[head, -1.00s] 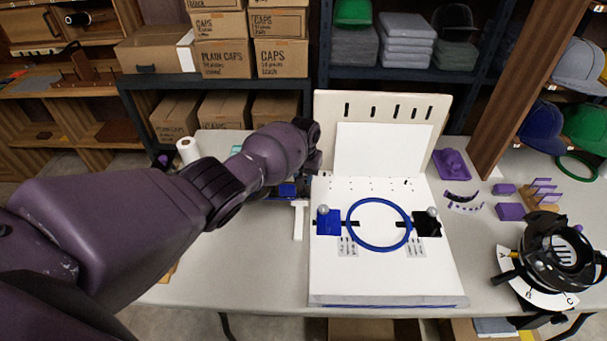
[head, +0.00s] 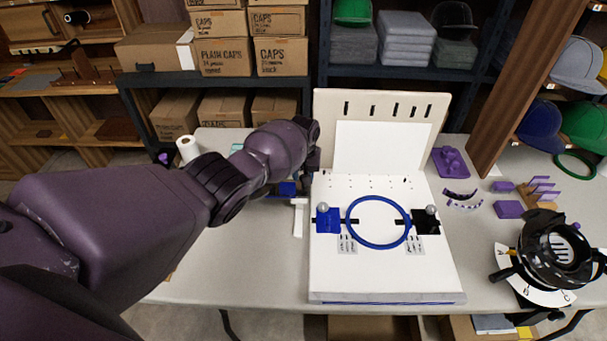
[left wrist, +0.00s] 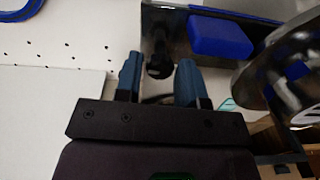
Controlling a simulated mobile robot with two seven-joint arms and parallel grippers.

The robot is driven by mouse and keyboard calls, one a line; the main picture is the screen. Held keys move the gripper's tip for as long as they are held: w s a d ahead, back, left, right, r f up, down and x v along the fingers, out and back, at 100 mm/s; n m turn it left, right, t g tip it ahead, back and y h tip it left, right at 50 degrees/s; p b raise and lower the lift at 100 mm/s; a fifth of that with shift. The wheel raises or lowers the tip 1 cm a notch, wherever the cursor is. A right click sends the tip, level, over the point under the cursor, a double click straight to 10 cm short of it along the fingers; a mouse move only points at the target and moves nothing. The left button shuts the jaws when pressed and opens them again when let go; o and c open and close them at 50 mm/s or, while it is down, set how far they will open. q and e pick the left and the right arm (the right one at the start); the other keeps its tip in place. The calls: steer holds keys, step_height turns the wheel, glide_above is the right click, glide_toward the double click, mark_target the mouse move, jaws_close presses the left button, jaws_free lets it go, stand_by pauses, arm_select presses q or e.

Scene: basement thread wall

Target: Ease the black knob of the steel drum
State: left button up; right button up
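In the left wrist view a black knob (left wrist: 158,66) shows between the tips of the two blue fingers of my left gripper (left wrist: 159,62). The fingers are apart, with a visible gap on each side of the knob. A round metallic body (left wrist: 252,86), apparently the steel drum, stands at the right of that view; how it joins the knob is unclear. In the head view my left arm reaches to the back of the table and hides the gripper, knob and most of the drum. My right gripper is in neither view.
A white board (head: 375,277) with a blue ring (head: 352,232) and two clamp blocks lies right of my left arm. A blue block (left wrist: 220,36) is close to the knob. A black ring stand (head: 533,262) is at the right. The table's front left (head: 235,270) is clear.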

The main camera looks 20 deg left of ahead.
arm_select(q)
steer(key=shift+o, duration=1.2)
steer(key=shift+r, duration=0.1)
step_height(320, 180, up, 11)
steer(key=p, duration=0.3)
steer(key=shift+f+p, duration=0.2)
steer(key=shift+p, duration=0.1)
